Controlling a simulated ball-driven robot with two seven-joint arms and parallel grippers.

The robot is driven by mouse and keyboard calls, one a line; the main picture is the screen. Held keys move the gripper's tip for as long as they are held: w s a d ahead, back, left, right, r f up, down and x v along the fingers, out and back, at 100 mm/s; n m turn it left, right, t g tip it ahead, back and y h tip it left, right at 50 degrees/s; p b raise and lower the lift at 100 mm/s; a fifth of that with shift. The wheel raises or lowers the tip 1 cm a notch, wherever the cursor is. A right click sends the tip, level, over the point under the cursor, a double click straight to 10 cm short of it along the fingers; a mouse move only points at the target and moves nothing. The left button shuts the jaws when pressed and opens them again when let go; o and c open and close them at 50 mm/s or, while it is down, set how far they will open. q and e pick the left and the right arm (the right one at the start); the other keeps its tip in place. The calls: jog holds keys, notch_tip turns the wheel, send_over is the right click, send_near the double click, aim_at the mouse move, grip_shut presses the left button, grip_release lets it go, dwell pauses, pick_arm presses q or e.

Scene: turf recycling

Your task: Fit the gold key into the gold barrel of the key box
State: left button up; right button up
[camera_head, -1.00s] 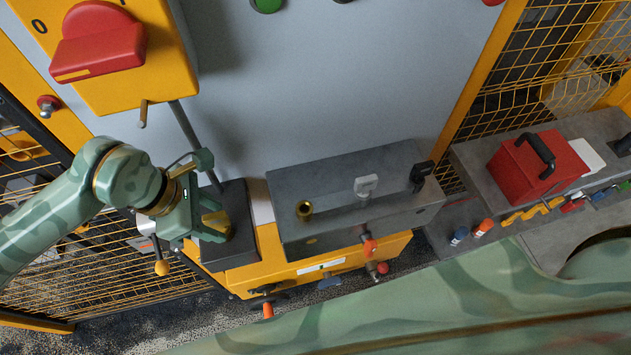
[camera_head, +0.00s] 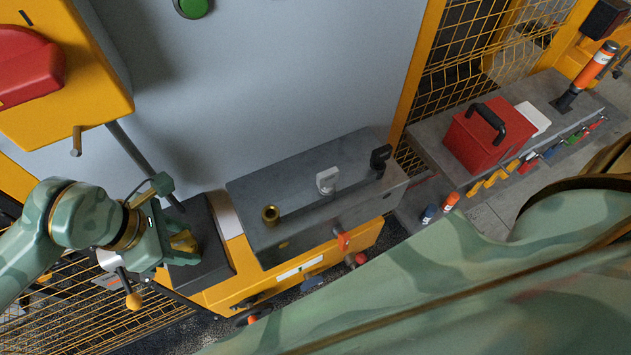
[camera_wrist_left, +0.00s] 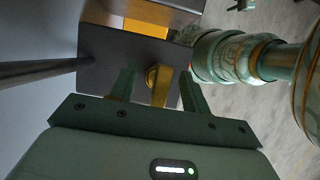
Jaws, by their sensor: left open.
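The gold key (camera_head: 184,241) is on a dark block (camera_head: 213,240) left of the key box. The grey key box (camera_head: 315,205) has the gold barrel (camera_head: 270,214) near its left end, showing as an empty round opening. My left gripper (camera_head: 178,236) is at the gold key. In the left wrist view, its two fingers (camera_wrist_left: 158,78) are open, one on each side of the gold key (camera_wrist_left: 159,90). I cannot tell whether either finger touches it. My right gripper is not in view.
A slanting rod (camera_head: 143,160) rises behind the dark block. A red box (camera_head: 485,137) stands on the right-hand bench. Yellow mesh fencing borders the area.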

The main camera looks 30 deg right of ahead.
pick_arm(q)
jog(key=v, duration=0.7)
jog(key=shift+r, duration=0.25)
jog(key=shift+a, duration=0.1)
